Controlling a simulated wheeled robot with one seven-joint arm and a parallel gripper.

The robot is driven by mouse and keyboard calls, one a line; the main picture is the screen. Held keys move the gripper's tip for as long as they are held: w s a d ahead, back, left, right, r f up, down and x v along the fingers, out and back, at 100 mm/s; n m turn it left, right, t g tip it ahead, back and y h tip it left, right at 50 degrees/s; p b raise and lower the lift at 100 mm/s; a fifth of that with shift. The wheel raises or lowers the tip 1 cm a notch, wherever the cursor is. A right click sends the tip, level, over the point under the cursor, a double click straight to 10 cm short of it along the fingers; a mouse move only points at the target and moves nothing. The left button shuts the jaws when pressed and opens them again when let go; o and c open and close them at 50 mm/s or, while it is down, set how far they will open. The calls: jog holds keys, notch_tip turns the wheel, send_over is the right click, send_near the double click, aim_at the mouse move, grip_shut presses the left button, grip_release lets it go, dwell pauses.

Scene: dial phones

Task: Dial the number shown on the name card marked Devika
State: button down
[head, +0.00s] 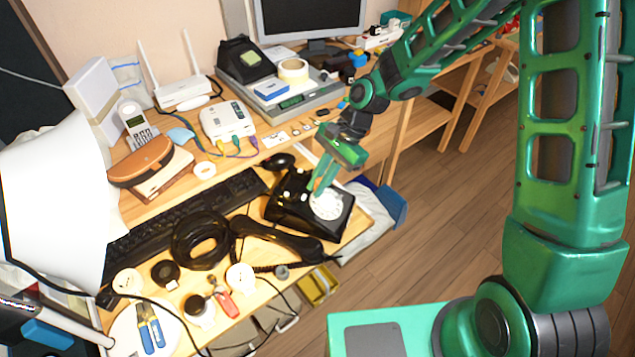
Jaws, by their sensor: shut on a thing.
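A black rotary phone (290,212) with a white dial (328,206) stands near the right edge of the desk. Its black handset (278,238) lies off the phone, on the desk in front of it. My gripper (319,190) reaches down from the upper right with its green fingers at the dial. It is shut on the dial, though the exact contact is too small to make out. Small white cards (274,140) lie on the desk behind the phone; their writing cannot be read, so I cannot tell which says Devika.
A black keyboard (186,213) and a black cable coil (200,240) lie left of the phone. A white router (184,93), a white network box (227,121) and a monitor (310,18) stand behind. Wooden floor is free at right.

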jog(key=shift+w, duration=0.1)
jog(key=shift+w+d, duration=0.35)
jog(key=shift+w, duration=0.1)
jog(key=shift+d, duration=0.1)
jog(key=shift+w+d+f, duration=0.15)
jog(key=shift+w+d, duration=0.2)
jog(key=shift+d, duration=0.05)
dwell(0.4)
jog(key=shift+w+d+f, duration=0.2)
jog(key=shift+d, duration=0.45)
